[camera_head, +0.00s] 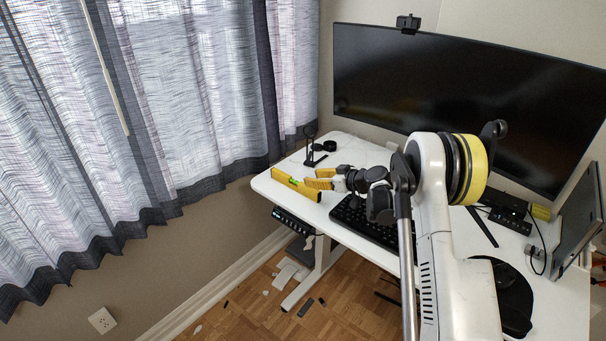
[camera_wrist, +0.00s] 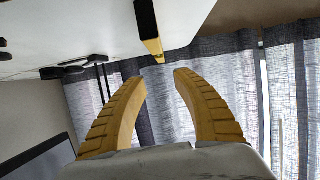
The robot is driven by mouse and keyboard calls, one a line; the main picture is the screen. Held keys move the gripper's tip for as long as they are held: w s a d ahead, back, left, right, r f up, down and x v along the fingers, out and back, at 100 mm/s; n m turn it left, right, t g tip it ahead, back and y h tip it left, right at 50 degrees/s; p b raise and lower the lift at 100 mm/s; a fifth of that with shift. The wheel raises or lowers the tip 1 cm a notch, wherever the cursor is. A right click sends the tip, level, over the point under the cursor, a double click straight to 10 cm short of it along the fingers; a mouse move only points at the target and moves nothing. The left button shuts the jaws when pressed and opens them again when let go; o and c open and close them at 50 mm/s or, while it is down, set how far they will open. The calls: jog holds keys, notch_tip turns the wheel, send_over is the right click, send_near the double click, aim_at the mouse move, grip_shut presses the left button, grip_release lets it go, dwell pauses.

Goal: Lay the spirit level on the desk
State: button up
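The yellow spirit level (camera_head: 297,185) is on the white desk (camera_head: 345,150), along its left edge near the front left corner. Its long yellow side with a green vial faces the head camera. In the wrist view its dark end and a narrow yellow strip (camera_wrist: 152,32) show beyond my fingertips. My gripper (camera_head: 313,180) is just to the right of the level in the head view. Its two yellow fingers (camera_wrist: 160,77) are apart with nothing between them. Whether a finger touches the level cannot be told.
A black keyboard (camera_head: 372,226) lies below my arm. A small black stand (camera_head: 312,150) is behind the level. A wide monitor (camera_head: 450,95) spans the back. A black mat (camera_head: 505,290) is at the right. Curtains (camera_head: 160,90) hang left of the desk.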

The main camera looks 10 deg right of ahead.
jog(key=shift+v, duration=1)
notch_tip(320, 180, up, 22)
jog(key=m+t+h, duration=0.1)
jog(key=t+h, duration=0.1)
jog(key=t, duration=0.4)
jog(key=s+d+r+m+t+h, duration=0.25)
jog(key=s+r+m+h, duration=0.45)
jog(key=r, duration=0.6)
jog(key=s+d+m+g+h, duration=0.1)
jog(key=s+d+g+h, duration=0.15)
jog(key=s, duration=0.75)
jog(key=s+a+f+g+y, duration=0.1)
jog(key=s+a+f+g, duration=0.2)
jog(key=s+f, duration=0.3)
jog(key=s+a+f+n+g+y, duration=0.1)
jog(key=s+a+f+g, duration=0.2)
jog(key=s+f, duration=0.4)
jog(key=s+a+f+g+y, duration=0.1)
jog(key=s+a+f+g, duration=0.3)
jog(key=s, duration=1.1)
notch_tip(320, 180, down, 3)
jog(key=shift+s+a+r+n, duration=0.15)
jog(key=shift+a+n, duration=0.25)
jog(key=shift+a, duration=0.35)
